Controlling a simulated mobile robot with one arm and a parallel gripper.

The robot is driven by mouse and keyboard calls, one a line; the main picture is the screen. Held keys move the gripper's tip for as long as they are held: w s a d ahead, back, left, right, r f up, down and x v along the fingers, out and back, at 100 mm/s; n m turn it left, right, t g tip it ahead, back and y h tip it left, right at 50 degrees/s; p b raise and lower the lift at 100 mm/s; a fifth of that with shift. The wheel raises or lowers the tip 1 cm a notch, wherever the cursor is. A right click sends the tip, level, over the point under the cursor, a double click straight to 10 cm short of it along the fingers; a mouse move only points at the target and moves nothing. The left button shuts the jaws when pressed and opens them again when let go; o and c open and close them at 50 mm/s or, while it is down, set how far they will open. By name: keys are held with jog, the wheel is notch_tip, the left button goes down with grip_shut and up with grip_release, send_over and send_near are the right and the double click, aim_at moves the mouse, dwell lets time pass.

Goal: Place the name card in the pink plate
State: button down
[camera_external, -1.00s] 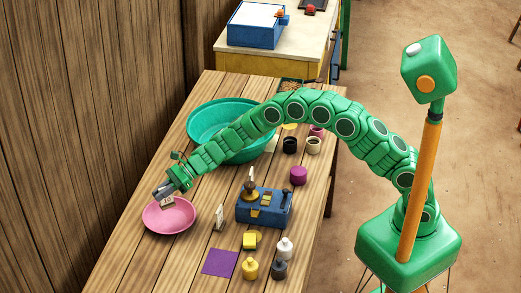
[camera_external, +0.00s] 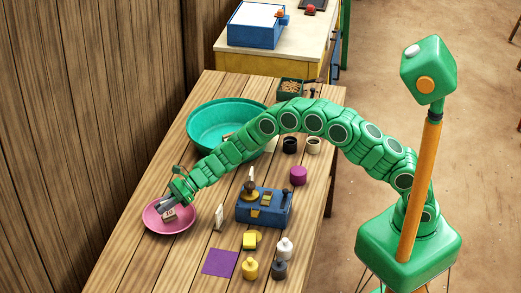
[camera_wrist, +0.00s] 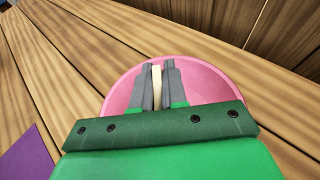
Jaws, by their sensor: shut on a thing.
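The pink plate (camera_external: 181,222) lies on the wooden table at its left front side. My gripper (camera_external: 165,211) is over the plate, with its fingertips low inside the plate's outline. It is shut on a small pale card with dark marks, the name card (camera_external: 169,215). In the wrist view the card's thin pale edge (camera_wrist: 157,88) shows between the two grey fingers (camera_wrist: 158,82), with the pink plate (camera_wrist: 215,82) around and beneath them. I cannot tell whether the card touches the plate.
Another small upright card (camera_external: 219,217) stands right of the plate. A blue scale (camera_external: 265,210), a purple square (camera_external: 220,262) and several small weights or bottles are farther right. A green basin (camera_external: 205,130) stands behind. Bare table lies in front of the plate.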

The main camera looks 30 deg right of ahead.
jog(key=c, duration=1.1)
grip_release()
jog(key=shift+r, duration=3.45)
jog(key=shift+d+r, duration=0.1)
